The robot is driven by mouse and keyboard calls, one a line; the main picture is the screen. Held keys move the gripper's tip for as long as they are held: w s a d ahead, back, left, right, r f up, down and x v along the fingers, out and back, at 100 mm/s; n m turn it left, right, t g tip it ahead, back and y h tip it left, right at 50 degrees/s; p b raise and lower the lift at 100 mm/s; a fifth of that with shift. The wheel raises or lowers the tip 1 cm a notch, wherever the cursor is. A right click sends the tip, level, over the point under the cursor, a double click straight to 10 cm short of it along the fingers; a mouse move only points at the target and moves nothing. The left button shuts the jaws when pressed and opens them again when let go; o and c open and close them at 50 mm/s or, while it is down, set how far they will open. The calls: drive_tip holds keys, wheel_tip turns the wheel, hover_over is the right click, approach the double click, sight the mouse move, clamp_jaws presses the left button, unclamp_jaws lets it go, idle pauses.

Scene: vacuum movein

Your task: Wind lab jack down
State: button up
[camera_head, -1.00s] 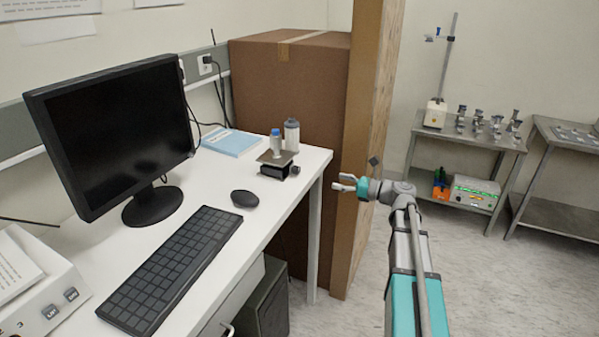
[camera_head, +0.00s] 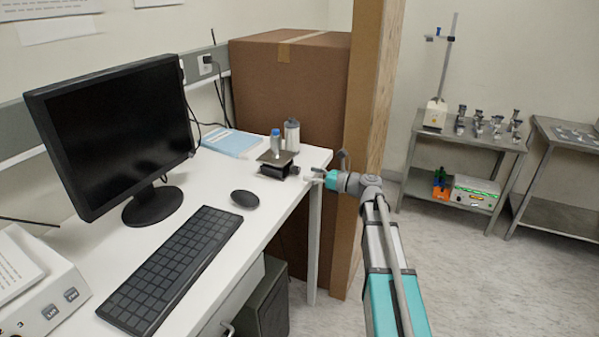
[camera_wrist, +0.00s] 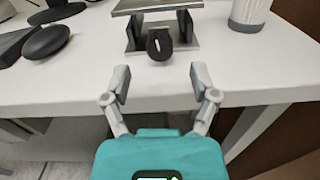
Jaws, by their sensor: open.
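The lab jack (camera_head: 276,165) stands low on the right end of the white desk, with a small blue-capped bottle (camera_head: 275,142) on its top plate. In the wrist view the lab jack (camera_wrist: 133,32) is at the top middle, and its dark round knob (camera_wrist: 159,44) faces me. My gripper (camera_head: 312,177) is at the desk's right edge, just right of the jack. In the wrist view my gripper (camera_wrist: 158,86) is open and empty, its two fingers apart short of the knob and not touching it. The bottle is out of the wrist view.
A grey-white bottle (camera_head: 292,135) stands behind the jack, beside the tall cardboard box (camera_head: 300,85). A mouse (camera_head: 244,199), keyboard (camera_head: 172,270) and monitor (camera_head: 112,135) occupy the desk to the left. The desk surface (camera_wrist: 230,75) around the knob is clear.

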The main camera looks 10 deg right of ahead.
sight(299, 171)
drive_tip(key=shift+x, duration=2.15)
clamp_jaws()
